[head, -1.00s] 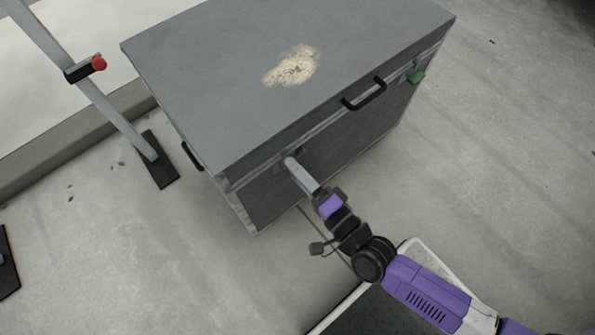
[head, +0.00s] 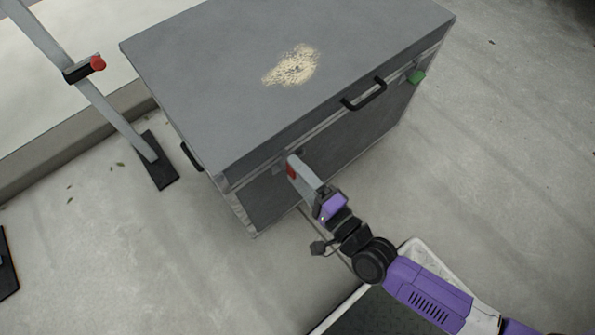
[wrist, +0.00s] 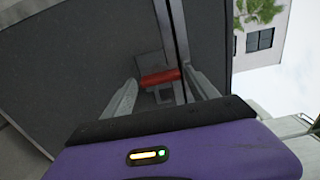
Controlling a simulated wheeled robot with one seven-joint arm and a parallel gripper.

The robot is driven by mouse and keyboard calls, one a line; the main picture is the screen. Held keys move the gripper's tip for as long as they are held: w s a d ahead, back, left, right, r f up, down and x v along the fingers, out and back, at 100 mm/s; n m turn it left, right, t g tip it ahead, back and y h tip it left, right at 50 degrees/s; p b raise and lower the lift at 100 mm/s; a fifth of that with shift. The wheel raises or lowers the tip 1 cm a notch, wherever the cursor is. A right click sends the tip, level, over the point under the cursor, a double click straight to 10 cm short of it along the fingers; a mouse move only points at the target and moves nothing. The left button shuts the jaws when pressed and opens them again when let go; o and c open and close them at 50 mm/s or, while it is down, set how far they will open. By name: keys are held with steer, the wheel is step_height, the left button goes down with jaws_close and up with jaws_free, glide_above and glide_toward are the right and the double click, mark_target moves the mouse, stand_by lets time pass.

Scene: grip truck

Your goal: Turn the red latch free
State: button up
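The red latch (wrist: 159,76) is a short red bar on a grey plate, on the side of the grey case (head: 215,130), by the lid seam. In the wrist view it lies across the gap between the two fingers of my gripper (wrist: 160,80). The fingers stand wide apart, one at each end of the bar; whether they touch it is hard to tell. In the head view my gripper (head: 293,165) reaches the case's front side near its left corner. A bit of red latch (head: 291,171) shows beside the finger; the rest is hidden.
A black handle (head: 364,94) and a green latch (head: 416,77) are on the same side, farther right. A grey post (head: 110,115) with a red-tipped clamp (head: 97,64) stands at left. The floor right of the case is clear.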

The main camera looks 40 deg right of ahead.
steer(key=shift+o, duration=0.3)
steer(key=s+p, duration=0.1)
steer(key=s, duration=0.6)
steer(key=shift+s, duration=0.4)
